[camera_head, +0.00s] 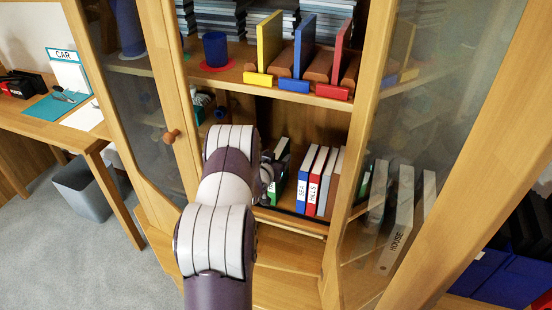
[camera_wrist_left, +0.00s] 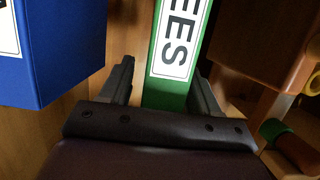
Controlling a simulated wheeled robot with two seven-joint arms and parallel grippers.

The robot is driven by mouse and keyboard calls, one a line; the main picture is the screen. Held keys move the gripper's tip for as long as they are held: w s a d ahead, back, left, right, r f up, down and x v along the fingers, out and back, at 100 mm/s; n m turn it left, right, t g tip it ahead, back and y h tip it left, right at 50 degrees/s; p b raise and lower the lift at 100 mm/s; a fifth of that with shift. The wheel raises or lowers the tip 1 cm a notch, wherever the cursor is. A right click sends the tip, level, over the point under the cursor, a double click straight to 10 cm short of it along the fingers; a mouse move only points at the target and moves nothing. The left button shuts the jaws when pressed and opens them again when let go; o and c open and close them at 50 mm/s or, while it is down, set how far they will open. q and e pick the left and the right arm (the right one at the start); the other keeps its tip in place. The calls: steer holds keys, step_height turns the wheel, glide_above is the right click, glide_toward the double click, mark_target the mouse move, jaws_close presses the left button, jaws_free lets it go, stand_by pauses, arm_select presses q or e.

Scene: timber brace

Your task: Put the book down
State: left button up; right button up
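A green book (camera_head: 275,191) with a white label stands tilted in the lower shelf compartment. The left wrist view shows its green spine (camera_wrist_left: 165,96), with a label whose visible letters read "EES". My left gripper (camera_head: 269,172) reaches into this compartment beside the book. In the left wrist view its two fingers (camera_wrist_left: 163,88) lie either side of the spine. A narrow gap shows between the left finger and the book; the right finger is close to or touching it. My arm hides part of the compartment in the head view. My right gripper is not in view.
A blue book (camera_head: 302,190), a red book (camera_head: 316,192) and other books stand right of the green one. Above are yellow (camera_head: 269,40), blue (camera_head: 304,46) and red (camera_head: 341,50) dividers. Open glass doors (camera_head: 172,136) flank the shelf. A bin (camera_head: 82,192) stands left.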

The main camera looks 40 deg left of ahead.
arm_select(q)
steer(key=shift+s+d+r, duration=0.1)
steer(key=shift+s+r, duration=0.2)
steer(key=shift+r, duration=0.05)
steer(key=p+v, duration=0.1)
steer(key=v, duration=0.9)
steer(key=s+d+r+m+g+h, duration=0.1)
steer(key=s+d+m+g+h, duration=0.15)
steer(key=d+g, duration=0.7)
steer(key=s+d+r+m+g+h, duration=0.1)
steer(key=s+d+r+g+h, duration=0.1)
steer(key=s+d, duration=1.3)
steer(key=shift+d+r+g, duration=0.15)
steer(key=shift+d+g, duration=0.3)
steer(key=shift+d, duration=0.4)
steer(key=shift+w, duration=0.1)
